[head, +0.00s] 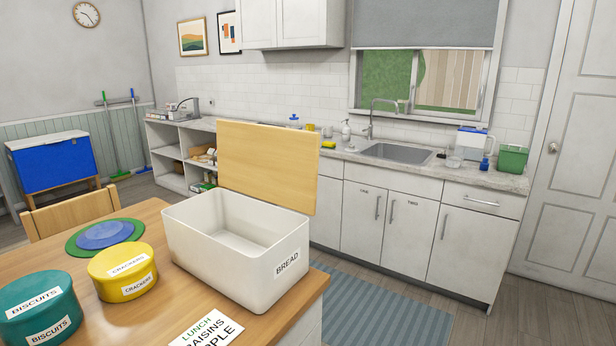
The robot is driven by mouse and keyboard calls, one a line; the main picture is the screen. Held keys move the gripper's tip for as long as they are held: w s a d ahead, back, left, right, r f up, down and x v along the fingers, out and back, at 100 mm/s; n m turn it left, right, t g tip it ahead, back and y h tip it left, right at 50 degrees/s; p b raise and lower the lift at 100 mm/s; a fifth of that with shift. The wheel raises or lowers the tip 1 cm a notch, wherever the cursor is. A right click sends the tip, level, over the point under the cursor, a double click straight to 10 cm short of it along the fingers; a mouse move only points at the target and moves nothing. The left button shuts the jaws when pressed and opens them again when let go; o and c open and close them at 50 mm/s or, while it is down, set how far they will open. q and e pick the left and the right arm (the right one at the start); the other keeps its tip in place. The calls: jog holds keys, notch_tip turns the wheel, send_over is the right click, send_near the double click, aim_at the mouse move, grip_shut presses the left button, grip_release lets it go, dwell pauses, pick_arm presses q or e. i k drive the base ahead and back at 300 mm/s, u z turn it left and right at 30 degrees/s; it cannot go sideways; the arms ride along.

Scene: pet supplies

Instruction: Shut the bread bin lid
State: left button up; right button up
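The bread bin (205,243) is a white, open-topped box with a "BREAD" label on its right side. It stands on the wooden table near its right edge, and its inside looks empty. Its lid (267,160) is a light wooden panel standing upright along the bin's far side, so the bin is open. Neither of my grippers shows in the head view.
On the table (160,325), a yellow crackers tin (122,273) and a teal biscuits tin (38,308) stand left of the bin. Green and blue round mats (104,236) lie behind them. A lunch card (207,330) lies in front. A chair (75,212) stands behind the table.

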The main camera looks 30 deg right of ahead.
aim_at(279, 167)
jog(key=z, duration=2)
jog(key=i, duration=2.9)
jog(key=u, duration=3.45)
